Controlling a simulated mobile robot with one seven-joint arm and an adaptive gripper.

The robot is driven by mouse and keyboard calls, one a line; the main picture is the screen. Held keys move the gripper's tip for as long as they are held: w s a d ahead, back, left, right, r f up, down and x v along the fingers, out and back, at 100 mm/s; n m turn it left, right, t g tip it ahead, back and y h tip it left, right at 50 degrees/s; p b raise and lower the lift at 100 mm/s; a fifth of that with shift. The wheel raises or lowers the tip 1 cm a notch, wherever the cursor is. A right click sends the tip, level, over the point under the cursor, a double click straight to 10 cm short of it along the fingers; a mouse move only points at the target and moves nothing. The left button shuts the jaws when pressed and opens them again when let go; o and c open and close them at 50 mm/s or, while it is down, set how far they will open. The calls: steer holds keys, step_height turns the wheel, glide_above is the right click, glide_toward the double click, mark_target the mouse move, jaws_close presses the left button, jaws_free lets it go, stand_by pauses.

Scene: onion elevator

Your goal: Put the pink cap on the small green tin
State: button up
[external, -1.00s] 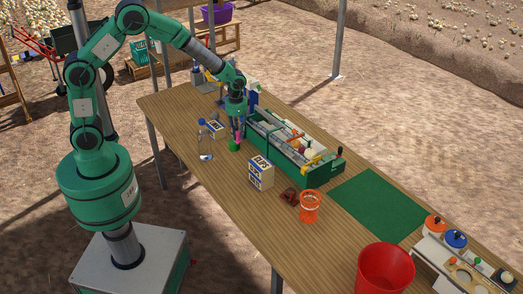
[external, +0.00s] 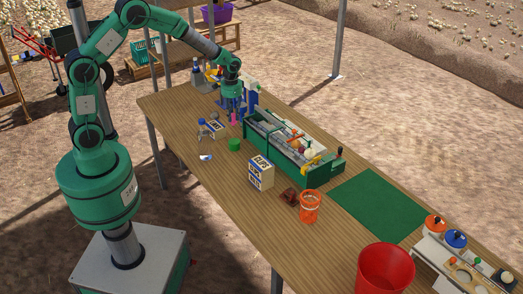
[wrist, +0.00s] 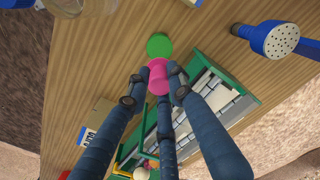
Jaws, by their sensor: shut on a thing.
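The small green tin (external: 235,145) stands on the wooden table, left of the green conveyor unit. It also shows in the wrist view (wrist: 159,45), with a plain green top. My gripper (external: 233,112) is above the table, a little behind the tin in the external view. Its fingers are shut on the pink cap (wrist: 160,77), which also shows as a small pink spot below the fingers in the external view (external: 234,119). The cap looks apart from the tin. The fingers partly hide the cap's sides.
The long green conveyor unit (external: 290,160) stands just right of the tin. A labelled box (external: 261,172) and an orange cup (external: 310,207) stand nearer the front. A small white and blue item (external: 206,157) lies left of the tin. A blue shower-like head (wrist: 274,40) shows in the wrist view.

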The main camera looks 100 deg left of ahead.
mark_target(233, 123)
steer(key=shift+f+b, duration=0.35)
steer(key=shift+f, duration=2.1)
steer(key=shift+f+b, duration=0.35)
steer(key=shift+f, duration=2.15)
steer(key=shift+f, duration=0.1)
steer(key=o, duration=0.9)
step_height(233, 123, up, 12)
steer(key=shift+r+p, duration=0.15)
steer(key=shift+p, duration=0.6)
